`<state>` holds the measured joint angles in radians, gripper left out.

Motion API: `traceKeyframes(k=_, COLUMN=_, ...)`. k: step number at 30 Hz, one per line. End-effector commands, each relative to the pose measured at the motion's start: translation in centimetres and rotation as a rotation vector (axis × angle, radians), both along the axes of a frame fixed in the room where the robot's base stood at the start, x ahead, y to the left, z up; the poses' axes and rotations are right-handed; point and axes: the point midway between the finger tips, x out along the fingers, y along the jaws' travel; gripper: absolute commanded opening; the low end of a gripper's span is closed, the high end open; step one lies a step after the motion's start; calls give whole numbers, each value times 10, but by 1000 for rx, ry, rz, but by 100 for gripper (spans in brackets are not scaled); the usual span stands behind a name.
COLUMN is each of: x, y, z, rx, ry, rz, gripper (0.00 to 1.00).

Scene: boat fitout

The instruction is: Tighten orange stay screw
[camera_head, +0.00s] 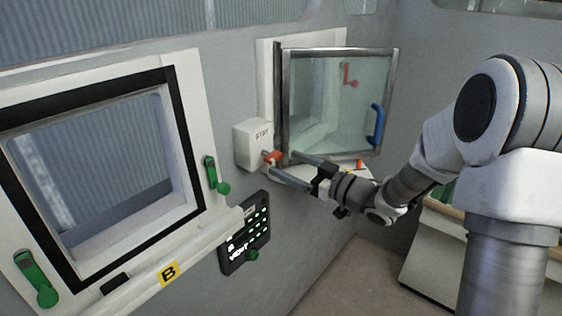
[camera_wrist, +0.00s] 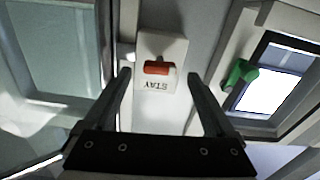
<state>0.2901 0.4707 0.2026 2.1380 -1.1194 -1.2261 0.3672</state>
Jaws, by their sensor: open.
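The orange stay screw (camera_head: 273,157) sticks out of a white box marked STAY (camera_head: 251,146) on the wall, beside the glass hatch. In the wrist view the orange screw (camera_wrist: 158,68) shows as a short horizontal bar on the white box (camera_wrist: 160,48), with the word STAY upside down. My gripper (camera_head: 280,166) is open in front of the box, its two fingers apart. In the wrist view the fingers of my gripper (camera_wrist: 159,78) stand on either side of the screw, with a visible gap on each side. Whether the fingertips reach its depth I cannot tell.
A metal-framed glass hatch (camera_head: 391,62) with a blue handle (camera_head: 377,125) stands swung out right of the box. A closed window (camera_head: 186,125) with green latches (camera_head: 215,176) is at left. A dark VENT panel (camera_head: 246,236) is below the box.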

Motion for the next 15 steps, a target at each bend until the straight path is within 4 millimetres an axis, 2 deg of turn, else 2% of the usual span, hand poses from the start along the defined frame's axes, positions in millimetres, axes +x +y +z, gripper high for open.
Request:
traceKeyframes(k=1, x=-7, y=-12, z=0, rx=-2, ry=0, rz=-5, gripper=90)
traceKeyframes(k=9, x=-49, y=-65, z=0, rx=0, ry=1, rz=-6, gripper=90)
traceKeyframes(k=15, x=-73, y=-94, z=0, rx=1, ry=1, rz=-3, gripper=90)
